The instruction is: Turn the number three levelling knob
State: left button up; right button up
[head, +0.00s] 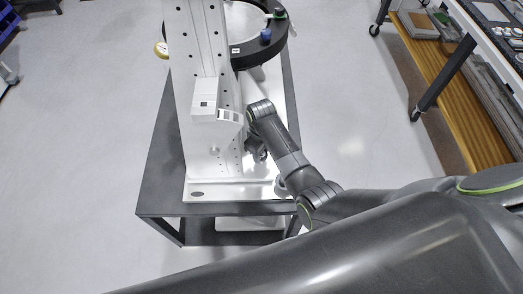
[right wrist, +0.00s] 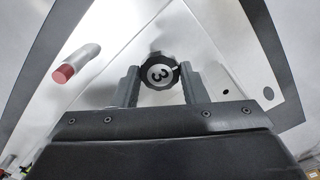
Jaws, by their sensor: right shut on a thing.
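In the head view my right gripper (head: 255,150) reaches to the lower right side of the white mirror fixture (head: 190,90); the knob is hidden there by the gripper and arm. My left gripper is not in view.
The fixture stands on a dark table (head: 157,180) with a white base plate (head: 225,192). A black ring (head: 245,55) with a blue knob (head: 266,35) is at the back. A red-tipped rod (right wrist: 64,73) is left of the gripper. A shelved bench (head: 445,85) stands right; floor between is clear.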

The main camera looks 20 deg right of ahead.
jog(key=n, duration=0.4)
jog(key=shift+w+n, duration=0.1)
jog(key=shift+n, duration=0.3)
dwell(0.4)
jog(key=o, duration=1)
jog(key=shift+a, duration=0.1)
jog(key=shift+r, duration=0.1)
